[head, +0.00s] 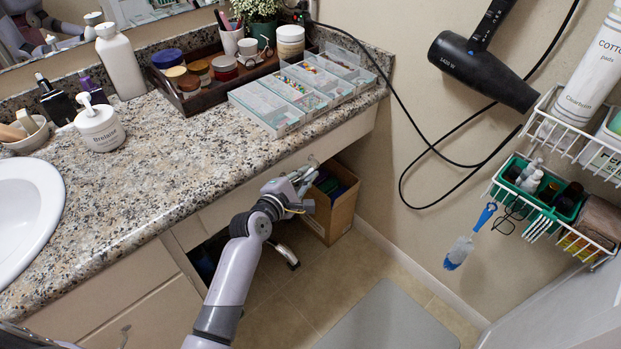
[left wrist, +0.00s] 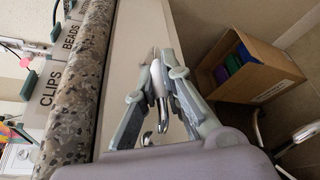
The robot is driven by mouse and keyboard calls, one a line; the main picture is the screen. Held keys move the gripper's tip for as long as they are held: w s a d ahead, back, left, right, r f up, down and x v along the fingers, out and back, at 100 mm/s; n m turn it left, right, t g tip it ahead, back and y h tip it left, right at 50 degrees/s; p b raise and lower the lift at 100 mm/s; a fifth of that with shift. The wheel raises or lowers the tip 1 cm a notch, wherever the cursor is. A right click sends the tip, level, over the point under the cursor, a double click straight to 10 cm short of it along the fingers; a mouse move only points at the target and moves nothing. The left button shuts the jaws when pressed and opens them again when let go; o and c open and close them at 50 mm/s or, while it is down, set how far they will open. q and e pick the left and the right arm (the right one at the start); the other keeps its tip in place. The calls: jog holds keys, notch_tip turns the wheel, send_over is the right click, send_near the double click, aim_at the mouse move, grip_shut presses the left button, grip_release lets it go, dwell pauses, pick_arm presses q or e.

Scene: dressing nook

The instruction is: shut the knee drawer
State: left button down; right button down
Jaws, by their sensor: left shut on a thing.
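The knee drawer's pale front (head: 238,202) runs under the granite counter edge in the head view. It shows close up as a pale panel (left wrist: 126,42) in the left wrist view. No clear gap shows at its top edge from here, so I cannot tell exactly how far it stands out. My left gripper (head: 304,178) is at the drawer front, shut on the metal drawer handle (left wrist: 157,82), with a finger on each side of it. In the head view the gripper hides the handle. My right gripper is not in view.
The granite counter (head: 185,155) holds clear organizer boxes (head: 290,92), a dark tray (head: 185,100) and bottles. A cardboard box (head: 333,212) stands on the floor under the counter at the right. A grey mat (head: 385,322) lies on the open floor. Wire baskets (head: 555,225) hang at the right.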

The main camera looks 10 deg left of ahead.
pick_arm(q)
jog(key=shift+a+r, duration=0.1)
jog(key=shift+a, duration=0.15)
jog(key=c, duration=1.8)
grip_release()
jog(key=shift+w, duration=0.15)
jog(key=shift+o, duration=0.5)
jog(key=v, duration=1.2)
jog(key=shift+d, duration=0.1)
